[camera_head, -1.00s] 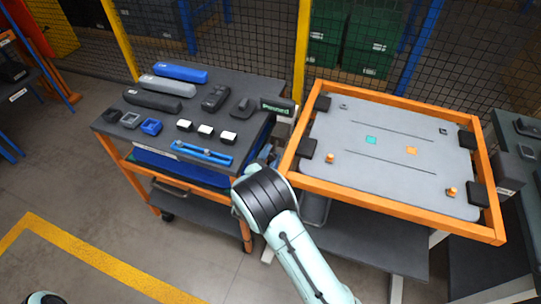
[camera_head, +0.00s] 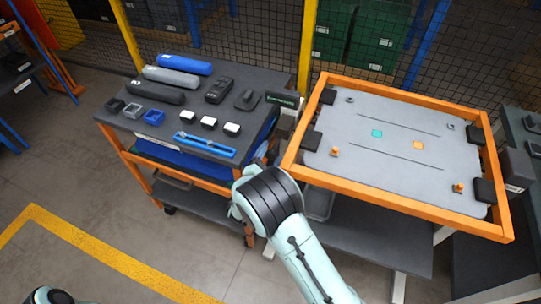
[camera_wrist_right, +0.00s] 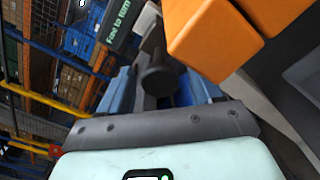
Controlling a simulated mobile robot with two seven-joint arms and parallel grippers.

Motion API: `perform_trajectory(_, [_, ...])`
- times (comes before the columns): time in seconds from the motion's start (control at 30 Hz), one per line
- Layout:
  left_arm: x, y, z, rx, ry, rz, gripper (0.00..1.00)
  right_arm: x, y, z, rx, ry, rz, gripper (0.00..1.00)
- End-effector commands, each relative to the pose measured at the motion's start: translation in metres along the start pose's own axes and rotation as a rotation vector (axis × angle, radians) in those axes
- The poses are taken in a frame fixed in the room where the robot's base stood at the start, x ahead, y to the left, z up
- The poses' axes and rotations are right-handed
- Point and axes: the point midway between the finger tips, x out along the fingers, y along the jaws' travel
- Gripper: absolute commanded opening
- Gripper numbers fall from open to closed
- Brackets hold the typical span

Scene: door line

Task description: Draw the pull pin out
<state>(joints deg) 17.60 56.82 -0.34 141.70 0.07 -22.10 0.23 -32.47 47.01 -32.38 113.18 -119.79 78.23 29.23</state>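A dark round knob (camera_wrist_right: 158,76) on a short stem, which looks like the pull pin's head, shows in the right wrist view, beside the orange frame corner (camera_wrist_right: 212,40). My right gripper (camera_wrist_right: 160,92) has its blue-and-grey fingers apart, one on either side of the knob. The knob covers part of the gap, so contact cannot be told. In the head view my right wrist covers the fingers and the knob, between the cart and the orange frame (camera_head: 355,184). My left gripper is out of view.
A dark sign (camera_head: 283,99) stands between the cart and the frame; it looms close in the wrist view (camera_wrist_right: 119,22). A grey plate (camera_head: 395,165) lies inside the frame. Mesh fencing runs behind.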

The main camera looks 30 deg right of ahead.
Motion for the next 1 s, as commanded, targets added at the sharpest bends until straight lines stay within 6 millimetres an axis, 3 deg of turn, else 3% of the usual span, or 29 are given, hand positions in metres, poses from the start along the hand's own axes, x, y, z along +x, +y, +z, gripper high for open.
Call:
perform_trajectory(0.23, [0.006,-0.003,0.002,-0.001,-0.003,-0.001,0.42,-0.021,0.000,-0.001,0.001,0.002,0.001,0.64])
perform_trajectory(0.7, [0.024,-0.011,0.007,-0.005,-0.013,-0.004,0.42,-0.118,-0.001,-0.001,0.000,0.003,0.002,0.64])
perform_trajectory(1.0, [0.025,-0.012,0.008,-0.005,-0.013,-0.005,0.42,-0.135,0.000,0.000,0.000,0.000,0.000,0.64])
